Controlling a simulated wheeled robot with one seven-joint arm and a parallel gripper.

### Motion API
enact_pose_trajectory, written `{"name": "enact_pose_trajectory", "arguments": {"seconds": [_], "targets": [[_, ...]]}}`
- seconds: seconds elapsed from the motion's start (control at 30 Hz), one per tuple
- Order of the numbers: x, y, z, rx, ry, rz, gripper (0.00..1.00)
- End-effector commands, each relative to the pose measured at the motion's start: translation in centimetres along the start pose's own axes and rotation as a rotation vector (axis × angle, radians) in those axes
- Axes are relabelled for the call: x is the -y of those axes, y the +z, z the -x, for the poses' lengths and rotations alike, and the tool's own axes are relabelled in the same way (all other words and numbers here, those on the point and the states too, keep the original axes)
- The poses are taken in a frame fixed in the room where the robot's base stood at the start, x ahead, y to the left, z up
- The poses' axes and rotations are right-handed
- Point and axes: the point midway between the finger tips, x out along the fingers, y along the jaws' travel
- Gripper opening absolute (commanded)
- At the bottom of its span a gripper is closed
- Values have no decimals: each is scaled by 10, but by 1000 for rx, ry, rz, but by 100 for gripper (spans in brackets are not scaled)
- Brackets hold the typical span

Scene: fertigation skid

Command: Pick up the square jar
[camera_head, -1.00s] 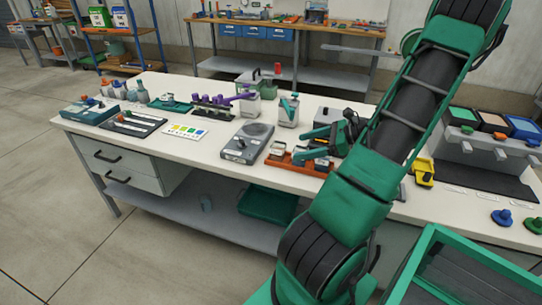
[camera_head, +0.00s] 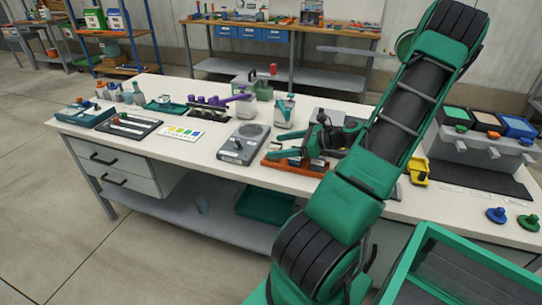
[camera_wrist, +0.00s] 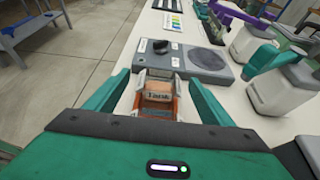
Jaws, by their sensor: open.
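A square jar (camera_wrist: 158,91) with clear-looking sides, brownish contents and a small printed label shows in the wrist view. It sits in an orange rack (camera_wrist: 170,113) between the two fingers. My gripper (camera_wrist: 162,84) is open, with one green finger on each side of the jar and a visible gap to it. In the head view my gripper (camera_head: 287,144) is low over the orange rack (camera_head: 284,165) near the table's front edge. There the fingers and wrist mostly hide the jar. I cannot tell how deep the fingers reach beside it.
A grey scale-like device (camera_head: 244,143) stands just left of the rack. A white bottle with a green top (camera_head: 284,112) stands behind it. Purple-handled tools (camera_head: 215,102) lie farther left. A yellow item (camera_head: 416,170) is on the right. The table's front edge is close.

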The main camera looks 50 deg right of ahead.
Motion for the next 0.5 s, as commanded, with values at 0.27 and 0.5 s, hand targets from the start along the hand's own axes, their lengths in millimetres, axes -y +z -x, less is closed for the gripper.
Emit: {"name": "enact_pose_trajectory", "arguments": {"seconds": [0.27, 0.5], "targets": [[0, 0, -24, -1, 0, 0, 76], [0, 0, -24, -1, -1, 0, 66]]}}
